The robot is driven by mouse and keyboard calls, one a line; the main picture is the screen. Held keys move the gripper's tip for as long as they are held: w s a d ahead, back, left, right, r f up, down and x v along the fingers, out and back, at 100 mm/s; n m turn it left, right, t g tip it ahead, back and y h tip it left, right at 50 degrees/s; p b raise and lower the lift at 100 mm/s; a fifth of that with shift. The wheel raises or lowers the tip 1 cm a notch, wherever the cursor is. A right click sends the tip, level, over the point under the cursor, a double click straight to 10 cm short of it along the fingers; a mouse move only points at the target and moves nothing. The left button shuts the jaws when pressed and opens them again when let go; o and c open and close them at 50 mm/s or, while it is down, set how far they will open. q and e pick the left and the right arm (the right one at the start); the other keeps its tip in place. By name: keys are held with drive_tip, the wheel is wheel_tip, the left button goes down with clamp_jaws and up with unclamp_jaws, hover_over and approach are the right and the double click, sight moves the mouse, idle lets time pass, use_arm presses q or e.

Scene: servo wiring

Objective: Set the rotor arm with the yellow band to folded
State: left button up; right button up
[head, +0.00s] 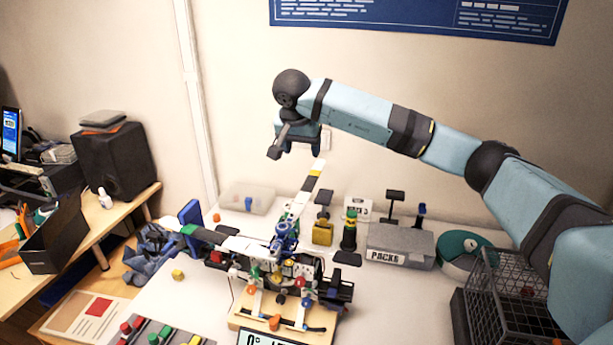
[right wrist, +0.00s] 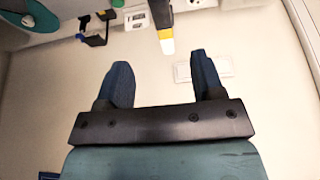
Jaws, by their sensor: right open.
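The rotor arm with the yellow band (head: 314,173) slants up and to the right from the drone in the middle of the table, with a pale tip. In the right wrist view its yellow band and pale tip (right wrist: 166,40) show at the top, beyond the gap between the fingers. The drone body (head: 286,245) sits on a wooden stand among coloured parts. My right gripper (head: 297,150) is open and empty, above and slightly left of the arm's tip; its two dark blue fingers (right wrist: 160,68) point toward the arm and do not touch it. My left gripper is out of view.
Behind the drone stand a yellow block (head: 322,233), a dark cylinder (head: 349,233) and a grey box (head: 400,247). A wire basket (head: 515,300) stands at right. The air around my right gripper looks clear.

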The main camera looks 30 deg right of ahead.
sight(308, 185)
drive_tip(key=p+x, duration=0.1)
drive_tip(key=x, duration=1.2)
drive_tip(key=shift+a+f, duration=0.1)
drive_tip(key=shift+f, duration=0.3)
clamp_jaws()
